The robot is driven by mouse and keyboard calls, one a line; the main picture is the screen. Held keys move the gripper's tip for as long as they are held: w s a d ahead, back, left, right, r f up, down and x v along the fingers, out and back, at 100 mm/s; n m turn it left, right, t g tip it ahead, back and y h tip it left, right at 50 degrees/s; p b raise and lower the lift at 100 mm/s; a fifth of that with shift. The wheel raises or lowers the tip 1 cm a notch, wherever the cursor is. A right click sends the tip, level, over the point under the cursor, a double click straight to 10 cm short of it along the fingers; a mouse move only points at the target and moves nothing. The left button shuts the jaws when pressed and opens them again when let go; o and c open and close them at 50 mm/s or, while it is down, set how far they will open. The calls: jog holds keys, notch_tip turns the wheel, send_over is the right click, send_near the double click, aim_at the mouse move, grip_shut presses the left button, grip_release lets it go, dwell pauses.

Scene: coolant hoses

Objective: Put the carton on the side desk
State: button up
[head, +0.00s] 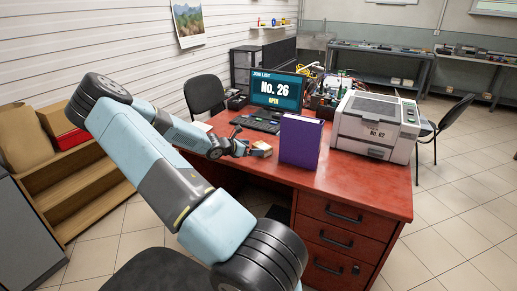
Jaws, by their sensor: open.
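A small tan carton-like box (261,149) lies on the red desk (330,176), left of an upright purple binder (301,141). My arm reaches over from the front, and my gripper (243,147) is at desk height just left of the small box. The gripper is open; whether its fingers touch the box is too small to tell. No label marks any desk as the side desk. A grey workbench (386,80) stands along the back wall, and another bench (478,60) stands at the far right.
A white printer (376,124) fills the desk's right side. Chairs stand behind (205,95) and right (455,122) of the desk. A wooden shelf (75,195) is at left. Tiled floor is clear at right.

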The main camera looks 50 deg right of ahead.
jog(key=v, duration=0.5)
jog(key=shift+a+r, duration=0.1)
jog(key=shift+s+a+r+m+y, duration=0.1)
jog(key=shift+a+r+m+y, duration=0.2)
jog(key=shift+a+m, duration=0.2)
jog(key=s+a+r+m+t+y, duration=0.1)
jog(key=s+a+r+m+y, duration=0.4)
jog(key=a+r, duration=0.5)
jog(key=s+a+r+m+t+y, duration=0.25)
jog(key=a+r+m, duration=0.5)
jog(key=a, duration=0.45)
jog(key=s+a+r+m+t+y, duration=0.1)
jog(key=s+a+r+y, duration=0.1)
jog(key=s+a+r, duration=0.4)
jog(key=s+a+r+m+t+y, duration=0.2)
jog(key=s+a+r, duration=0.5)
jog(key=s+a, duration=0.4)
jog(key=shift+s+a+r+y, duration=0.35)
jog(key=shift+s+a+y, duration=0.05)
jog(key=shift+s+y, duration=0.35)
jog(key=shift+t, duration=0.25)
